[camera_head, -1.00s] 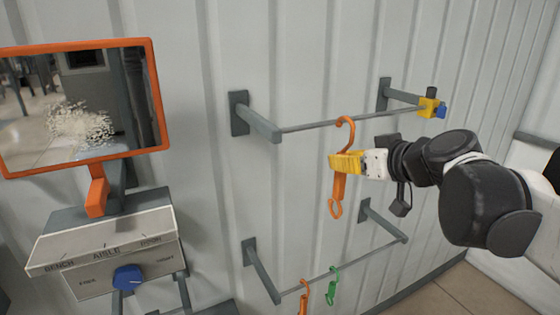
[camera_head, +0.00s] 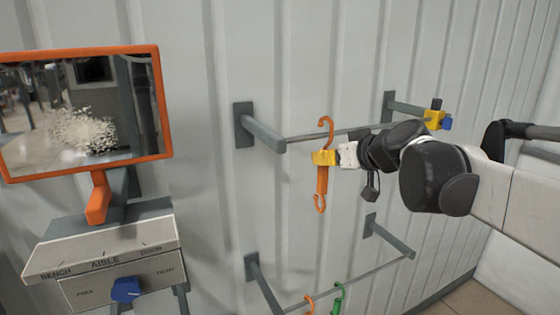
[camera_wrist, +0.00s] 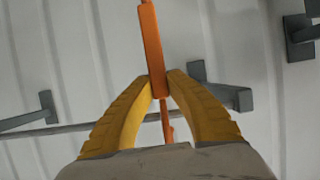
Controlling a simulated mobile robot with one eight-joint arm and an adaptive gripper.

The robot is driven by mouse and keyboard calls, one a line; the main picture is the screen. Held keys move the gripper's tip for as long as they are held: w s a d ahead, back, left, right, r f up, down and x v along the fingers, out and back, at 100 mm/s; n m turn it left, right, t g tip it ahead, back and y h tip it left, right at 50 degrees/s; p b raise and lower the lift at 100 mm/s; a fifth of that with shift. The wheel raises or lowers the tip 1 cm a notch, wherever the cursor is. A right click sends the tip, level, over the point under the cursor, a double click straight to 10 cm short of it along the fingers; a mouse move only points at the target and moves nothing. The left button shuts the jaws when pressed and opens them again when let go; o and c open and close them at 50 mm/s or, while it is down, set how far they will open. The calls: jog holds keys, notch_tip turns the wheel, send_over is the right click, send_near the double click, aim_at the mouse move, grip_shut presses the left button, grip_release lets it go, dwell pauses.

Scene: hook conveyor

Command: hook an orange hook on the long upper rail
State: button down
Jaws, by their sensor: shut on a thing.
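My gripper (camera_head: 323,158) has yellow fingers and is shut on an orange hook (camera_head: 321,185), held upright by its shank. The hook's curved top stands above the fingers, level with or just above the long upper rail (camera_head: 355,131) in the head view. The head view does not show clearly whether the hook touches the rail. In the wrist view the orange hook (camera_wrist: 151,40) runs between the two yellow fingers (camera_wrist: 160,84). A grey rail (camera_wrist: 80,128) crosses behind them at the left.
A lower rail (camera_head: 365,277) carries another orange hook (camera_head: 310,303) and a green hook (camera_head: 338,297). A yellow and blue piece (camera_head: 437,120) sits at the upper rail's far end bracket. An orange-framed screen (camera_head: 80,110) and a panel with a blue knob (camera_head: 126,289) stand left.

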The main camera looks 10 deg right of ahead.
jog(key=shift+w+a+f+b, duration=0.1)
jog(key=shift+w+f+b, duration=0.25)
jog(key=shift+f, duration=0.2)
jog(key=shift+w+a+f+b, duration=0.1)
jog(key=shift+w+f+b, duration=0.15)
jog(key=shift+f+b, duration=0.25)
jog(key=shift+w+a+f+b, duration=0.1)
jog(key=shift+w+f+b, duration=0.25)
jog(key=shift+f, duration=0.25)
jog(key=c, duration=1.4)
grip_release()
jog(key=shift+s, duration=0.1)
